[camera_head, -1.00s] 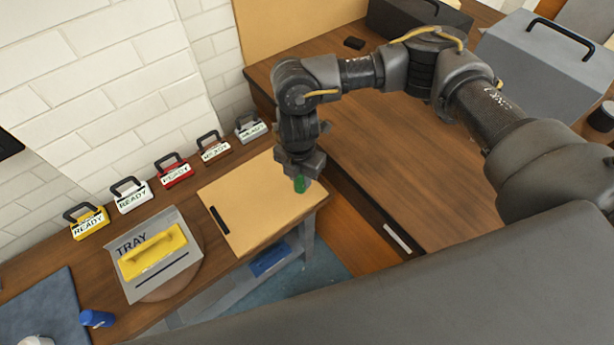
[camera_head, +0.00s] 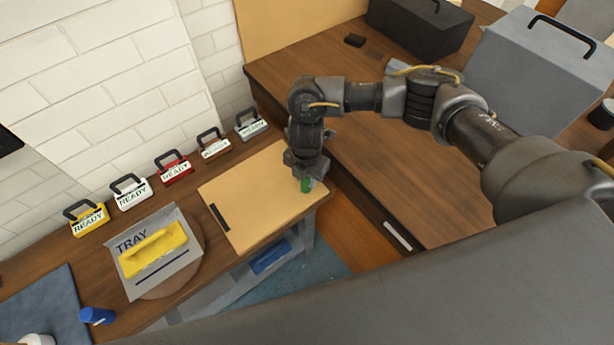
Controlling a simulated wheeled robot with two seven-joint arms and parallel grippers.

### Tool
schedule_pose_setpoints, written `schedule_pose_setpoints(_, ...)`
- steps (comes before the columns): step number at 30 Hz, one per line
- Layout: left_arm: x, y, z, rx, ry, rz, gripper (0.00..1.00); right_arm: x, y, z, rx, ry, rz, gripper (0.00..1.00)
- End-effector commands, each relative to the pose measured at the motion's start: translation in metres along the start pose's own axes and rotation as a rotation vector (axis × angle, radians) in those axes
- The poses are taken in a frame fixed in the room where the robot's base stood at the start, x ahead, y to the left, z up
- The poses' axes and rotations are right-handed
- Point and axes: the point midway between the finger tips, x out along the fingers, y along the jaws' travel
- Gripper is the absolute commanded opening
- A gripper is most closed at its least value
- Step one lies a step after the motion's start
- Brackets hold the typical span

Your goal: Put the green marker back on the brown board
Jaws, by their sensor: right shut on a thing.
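The green marker (camera_head: 306,185) shows just below my right gripper (camera_head: 306,176), which is shut on it. Its upper part is hidden by the fingers. The marker is over the right part of the light brown board (camera_head: 258,190). I cannot tell whether its lower end touches the board. The board lies flat on the wooden bench, with a black bar (camera_head: 219,217) on its left part. My left gripper is not in view.
A grey tray (camera_head: 186,268) with a yellow object (camera_head: 152,250) lies left of the board. Several handled "READY" blocks, one red (camera_head: 175,165), line the wall. A blue cylinder (camera_head: 97,316) lies at the lower left. A brown desk (camera_head: 390,180) stands right of the board.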

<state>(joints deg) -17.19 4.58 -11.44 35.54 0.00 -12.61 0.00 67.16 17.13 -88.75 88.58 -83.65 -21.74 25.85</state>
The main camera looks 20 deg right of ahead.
Motion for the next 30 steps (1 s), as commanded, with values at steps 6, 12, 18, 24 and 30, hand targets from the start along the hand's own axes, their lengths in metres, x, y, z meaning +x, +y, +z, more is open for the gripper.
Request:
schedule_pose_setpoints(6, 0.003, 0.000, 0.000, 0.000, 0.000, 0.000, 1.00, 0.004, 0.000, 0.000, 0.000, 0.000, 0.000, 0.32)
schedule_pose_setpoints(12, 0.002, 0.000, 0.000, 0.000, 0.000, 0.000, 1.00, 0.004, 0.000, 0.000, 0.000, 0.000, 0.000, 0.51)
schedule_pose_setpoints(18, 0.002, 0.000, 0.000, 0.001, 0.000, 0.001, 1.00, 0.003, 0.000, 0.000, 0.000, 0.000, 0.000, 0.51)
schedule_pose_setpoints(24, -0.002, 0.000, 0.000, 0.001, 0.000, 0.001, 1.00, -0.014, 0.001, 0.001, -0.003, -0.002, 0.003, 0.51)
schedule_pose_setpoints(30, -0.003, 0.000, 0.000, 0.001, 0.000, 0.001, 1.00, -0.056, 0.001, 0.001, -0.004, -0.004, 0.004, 0.51)
